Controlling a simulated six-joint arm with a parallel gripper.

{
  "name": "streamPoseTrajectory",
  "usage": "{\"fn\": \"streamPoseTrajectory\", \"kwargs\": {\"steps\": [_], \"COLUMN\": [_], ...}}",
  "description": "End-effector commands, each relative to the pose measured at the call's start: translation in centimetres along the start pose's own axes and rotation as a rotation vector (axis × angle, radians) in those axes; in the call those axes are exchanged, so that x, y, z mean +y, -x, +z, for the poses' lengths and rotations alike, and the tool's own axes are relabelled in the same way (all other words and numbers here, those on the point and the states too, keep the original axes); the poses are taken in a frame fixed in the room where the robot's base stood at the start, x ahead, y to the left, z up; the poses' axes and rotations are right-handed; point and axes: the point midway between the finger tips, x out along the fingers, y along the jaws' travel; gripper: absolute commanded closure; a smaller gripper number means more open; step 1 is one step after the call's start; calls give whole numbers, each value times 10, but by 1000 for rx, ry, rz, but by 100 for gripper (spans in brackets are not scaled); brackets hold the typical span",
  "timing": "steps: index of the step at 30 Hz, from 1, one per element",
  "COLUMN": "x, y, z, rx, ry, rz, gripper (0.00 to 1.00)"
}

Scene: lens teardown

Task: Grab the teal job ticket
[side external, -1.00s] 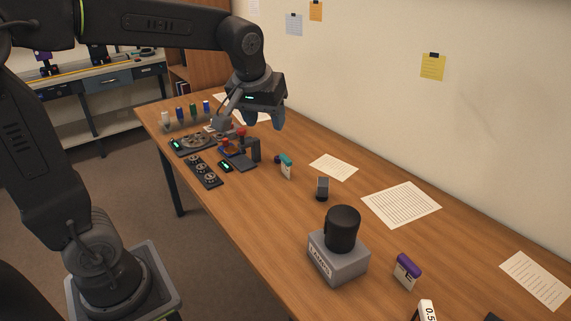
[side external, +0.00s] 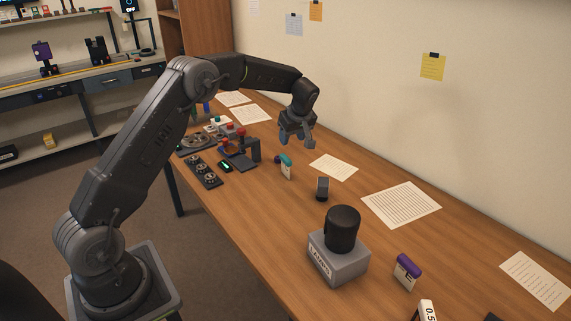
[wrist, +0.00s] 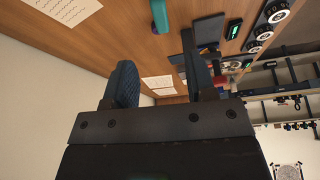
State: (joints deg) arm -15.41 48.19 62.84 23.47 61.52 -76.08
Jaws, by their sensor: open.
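The teal job ticket (side external: 287,170) is a small upright white card with a teal top, standing on the wooden table in the side view. My gripper (side external: 297,140) is open and empty, above and slightly behind the ticket in the side view. Both fingers of it frame the wrist view (wrist: 157,62), with nothing between them but table and paper further off. The ticket is apart from the fingers.
A dark grey block (side external: 322,188) stands right of the ticket. A grey box with a black cylinder (side external: 342,228) and a purple-topped card (side external: 407,269) stand nearer. Paper sheets (side external: 333,167) lie flat.

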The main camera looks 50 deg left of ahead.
Motion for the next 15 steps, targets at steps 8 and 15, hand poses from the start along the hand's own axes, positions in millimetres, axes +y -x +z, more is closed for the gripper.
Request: {"fn": "streamPoseTrajectory", "kwargs": {"steps": [8, 15], "x": [0, -1], "y": [-50, -66], "z": [0, 1], "rx": [0, -1], "ry": [-2, -3], "rz": [-1, 0], "gripper": [49, 49]}}
